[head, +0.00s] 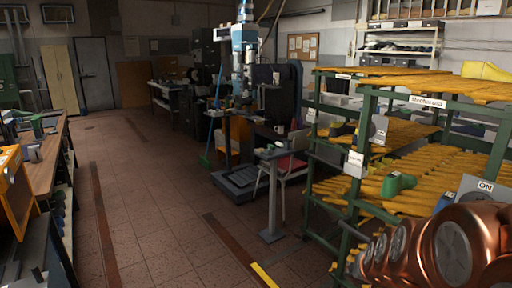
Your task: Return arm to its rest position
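My copper-coloured arm (447,245) shows at the bottom right, with round grey joint caps. It is folded low in front of the green rack and cut off by the picture edge. My gripper is not visible in the head view, so whether it is open or shut does not show. A green shoe last (397,184) lies on a middle level of the rack, among rows of yellow shoe lasts (425,131).
The green metal rack (362,125) with a "Mechanma"-like label fills the right side, close to my arm. A workbench (45,160) stands at the left. A drilling machine (243,60) and a chair (287,165) stand farther back. The tiled floor (145,190) between is clear.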

